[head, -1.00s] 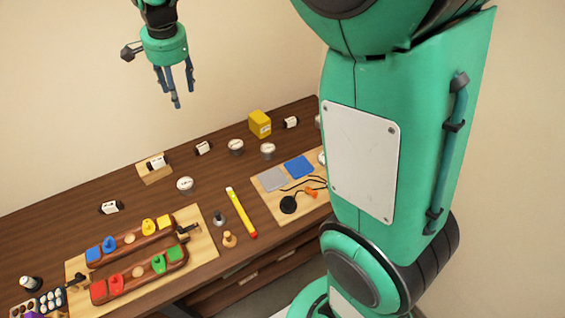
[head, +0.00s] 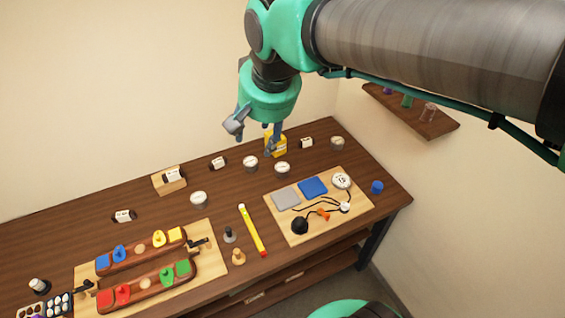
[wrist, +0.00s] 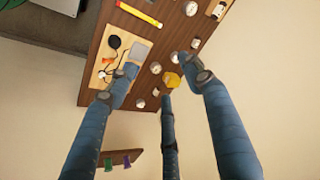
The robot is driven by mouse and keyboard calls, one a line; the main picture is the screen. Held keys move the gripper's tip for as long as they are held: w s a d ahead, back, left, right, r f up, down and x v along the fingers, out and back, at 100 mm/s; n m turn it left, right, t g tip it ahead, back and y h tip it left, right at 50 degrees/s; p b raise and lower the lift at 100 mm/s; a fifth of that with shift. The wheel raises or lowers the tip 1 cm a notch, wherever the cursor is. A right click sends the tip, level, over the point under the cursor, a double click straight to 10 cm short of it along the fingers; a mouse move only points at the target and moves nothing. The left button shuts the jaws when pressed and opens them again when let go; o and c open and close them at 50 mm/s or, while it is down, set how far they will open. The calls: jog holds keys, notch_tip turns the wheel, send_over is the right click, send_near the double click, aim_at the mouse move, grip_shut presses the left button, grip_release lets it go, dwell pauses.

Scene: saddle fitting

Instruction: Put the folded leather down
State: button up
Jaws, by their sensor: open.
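I cannot make out with certainty which thing is the folded leather. Flat grey (head: 285,198) and blue (head: 313,187) squares lie side by side on the light board at the right of the table. My gripper (head: 258,135) is in the air over the back of the table, with nothing seen in it. In the wrist view its three fingers (wrist: 160,82) are spread open. A yellow block with a label (head: 277,146) stands behind the fingers in the head view; in the wrist view the yellow block (wrist: 172,80) appears between the fingertips, apparently beyond them.
The light board (head: 288,231) also bears a black round thing (head: 299,226), cords and a white dial (head: 341,181). Labelled round tins stand near the back. A yellow stick (head: 252,230) lies mid-table. Wooden holders with coloured pieces (head: 150,250) fill the left. A wall shelf (head: 425,121) is at right.

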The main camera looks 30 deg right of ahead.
jog(key=s+d+f+n, duration=0.1)
jog(key=s+f, duration=0.1)
jog(key=s, duration=0.4)
jog(key=s+d+f+n+t, duration=0.1)
jog(key=s+f+n, duration=0.1)
jog(key=s, duration=0.5)
jog(key=shift+s+d+f+n, duration=0.15)
jog(key=shift+d+f+n, duration=0.15)
jog(key=shift+f, duration=0.1)
notch_tip(320, 180, down, 10)
jog(key=b, duration=1)
notch_tip(320, 180, down, 12)
jog(key=b, duration=1.2)
dwell(2.1)
